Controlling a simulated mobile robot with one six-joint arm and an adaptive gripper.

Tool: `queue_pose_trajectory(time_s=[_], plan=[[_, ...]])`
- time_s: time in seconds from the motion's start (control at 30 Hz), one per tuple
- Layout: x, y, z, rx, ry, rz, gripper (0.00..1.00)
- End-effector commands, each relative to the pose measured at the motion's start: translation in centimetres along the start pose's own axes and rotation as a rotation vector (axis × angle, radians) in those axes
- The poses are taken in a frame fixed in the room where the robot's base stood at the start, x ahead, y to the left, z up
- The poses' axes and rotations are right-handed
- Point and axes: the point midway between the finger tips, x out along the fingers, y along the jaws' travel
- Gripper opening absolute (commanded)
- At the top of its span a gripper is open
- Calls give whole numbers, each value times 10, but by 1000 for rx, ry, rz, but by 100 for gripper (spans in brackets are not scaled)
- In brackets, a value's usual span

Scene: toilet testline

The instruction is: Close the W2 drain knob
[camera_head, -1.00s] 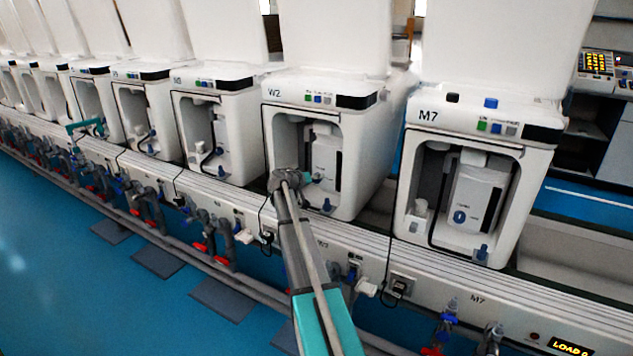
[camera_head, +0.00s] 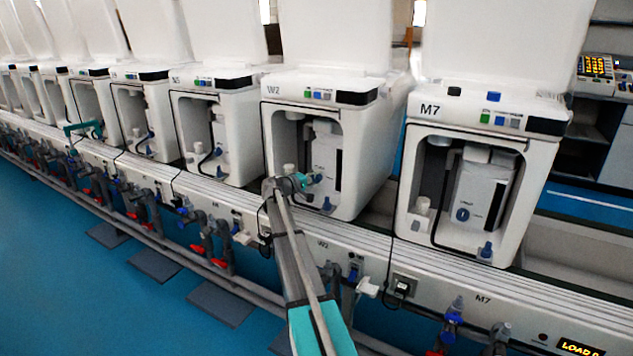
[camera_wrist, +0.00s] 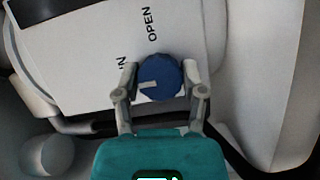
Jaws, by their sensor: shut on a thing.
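The W2 unit (camera_head: 330,143) stands in the row with its front bay open. Inside it is a white box (camera_head: 326,152) with a dark slot. In the wrist view, the blue round drain knob (camera_wrist: 160,77) sits on the white panel (camera_wrist: 95,60), with a pale pointer mark toward its lower left. The word OPEN is printed above it, and other lettering at the left is partly cut off. My gripper (camera_wrist: 160,88) has one finger on each side of the knob and is shut on it. In the head view my gripper (camera_head: 311,180) reaches into the W2 bay and hides the knob.
The M7 unit (camera_head: 478,185) stands to the right, with a blue knob (camera_head: 463,214) on its inner box. A white cap (camera_wrist: 50,155) is near my gripper at lower left. The bay walls enclose my gripper closely.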

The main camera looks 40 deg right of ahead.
Motion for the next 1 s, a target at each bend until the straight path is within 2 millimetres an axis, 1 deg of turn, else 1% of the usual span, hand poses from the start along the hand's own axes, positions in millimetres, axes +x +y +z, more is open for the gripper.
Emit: queue_pose_trajectory(time_s=[0.03, 0.5, 0.53, 0.67, 0.7, 1.0], plan=[[-2, -2, -3, -10, 8, 2, 6], [-2, 0, -4, -25, 10, 9, 6], [-2, 0, -4, -25, 10, 9, 59], [-2, 0, -3, -25, 7, 9, 83], [-2, 0, -3, -25, 7, 9, 88], [-1, 0, -2, -24, 4, 10, 88]])
